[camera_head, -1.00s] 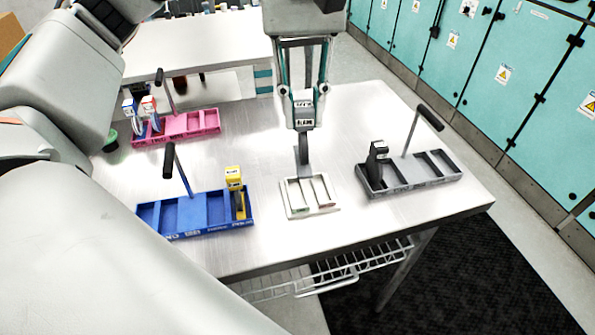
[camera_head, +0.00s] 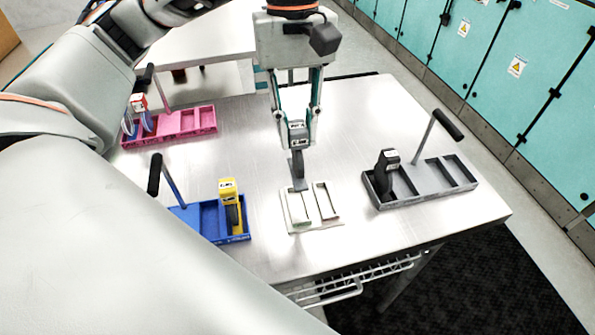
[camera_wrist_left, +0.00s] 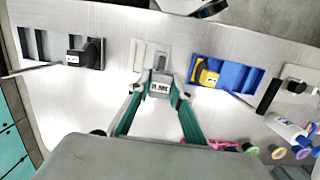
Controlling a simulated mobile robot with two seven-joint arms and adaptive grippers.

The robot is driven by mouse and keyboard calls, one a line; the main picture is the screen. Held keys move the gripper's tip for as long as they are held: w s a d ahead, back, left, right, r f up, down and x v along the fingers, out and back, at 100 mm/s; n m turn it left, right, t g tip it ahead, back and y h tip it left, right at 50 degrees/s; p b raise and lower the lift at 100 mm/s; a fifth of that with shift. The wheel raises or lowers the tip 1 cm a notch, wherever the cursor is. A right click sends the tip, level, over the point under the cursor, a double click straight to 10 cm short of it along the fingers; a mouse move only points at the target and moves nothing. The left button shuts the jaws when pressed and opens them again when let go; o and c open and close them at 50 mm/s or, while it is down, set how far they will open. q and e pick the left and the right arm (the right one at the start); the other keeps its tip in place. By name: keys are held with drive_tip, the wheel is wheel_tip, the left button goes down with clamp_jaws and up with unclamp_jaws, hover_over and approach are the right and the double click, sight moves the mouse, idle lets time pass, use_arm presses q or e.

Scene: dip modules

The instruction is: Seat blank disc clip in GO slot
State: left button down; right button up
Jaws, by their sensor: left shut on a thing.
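My left gripper (camera_head: 297,138) is shut on a grey clip with a white printed label (camera_head: 297,128); it also shows in the left wrist view (camera_wrist_left: 160,88). The clip is upright, its dark lower part (camera_head: 299,168) pointing down. The small white tray (camera_head: 312,205) with two side-by-side slots lies just below and nearer the front. The clip's lower end overlaps the far end of the tray's left slot in the head view; I cannot tell whether it touches. The slot lettering is too small to read. My right gripper is not in view.
A blue tray (camera_head: 190,216) with a yellow clip (camera_head: 229,190) stands left of the white tray. A grey tray (camera_head: 430,190) with a black clip (camera_head: 386,165) stands right. A pink tray (camera_head: 180,124) is back left. Upright handles rise from these trays.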

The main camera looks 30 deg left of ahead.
sight(297, 173)
use_arm(q)
wheel_tip(297, 173, down, 10)
drive_tip(key=shift+f, duration=0.2)
idle(0.3)
drive_tip(key=shift+f, duration=0.2)
drive_tip(key=c, duration=1.8)
unclamp_jaws()
drive_tip(key=r, duration=0.4)
drive_tip(key=w+a+r, duration=0.1)
drive_tip(key=r, duration=0.7)
drive_tip(key=shift+w+a+r, duration=0.15)
drive_tip(key=shift+a, duration=0.05)
